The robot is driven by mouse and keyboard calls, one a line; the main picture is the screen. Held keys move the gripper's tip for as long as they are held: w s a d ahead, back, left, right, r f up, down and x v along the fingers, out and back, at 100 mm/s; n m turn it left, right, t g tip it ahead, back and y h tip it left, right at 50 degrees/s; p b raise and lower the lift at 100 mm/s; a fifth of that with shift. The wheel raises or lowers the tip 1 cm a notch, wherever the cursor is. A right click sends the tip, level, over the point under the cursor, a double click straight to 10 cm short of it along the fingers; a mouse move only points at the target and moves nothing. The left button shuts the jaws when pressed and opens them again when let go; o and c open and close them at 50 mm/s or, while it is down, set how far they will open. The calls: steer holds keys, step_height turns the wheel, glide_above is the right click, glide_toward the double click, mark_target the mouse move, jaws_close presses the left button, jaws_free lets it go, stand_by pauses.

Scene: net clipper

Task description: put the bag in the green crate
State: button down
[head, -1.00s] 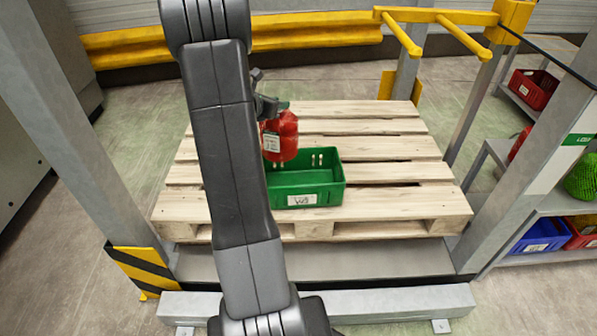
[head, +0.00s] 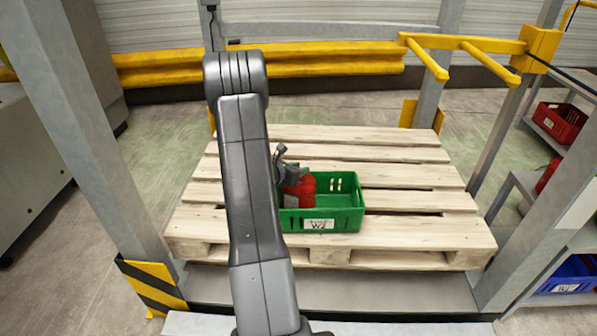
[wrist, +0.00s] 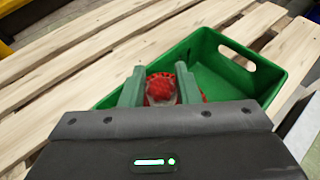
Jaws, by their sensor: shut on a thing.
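The red net bag (head: 306,188) is down inside the left part of the green crate (head: 347,222), its lower part hidden by the crate's front wall. I cannot tell whether it touches the crate floor. My gripper (head: 287,174) is shut on the top of the bag, partly hidden behind my arm in the head view. In the wrist view, the two green fingers of my gripper (wrist: 159,88) close around the bag's red top (wrist: 160,87). The green crate (wrist: 283,68) opens out to the right of the bag, and that part is empty.
The crate stands on a wooden pallet (head: 420,229) with bare slats around it. Grey posts stand at both sides, with a yellow rail (head: 330,58) behind. A shelf at right holds a red crate (head: 558,122) and a blue crate (head: 570,275).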

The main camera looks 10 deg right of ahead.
steer(key=shift+f, duration=0.35)
steer(key=c, duration=1.1)
jaws_free()
steer(key=shift+r, duration=0.2)
steer(key=v, duration=1.2)
steer(key=shift+f+p, duration=0.1)
steer(key=shift+p, duration=0.25)
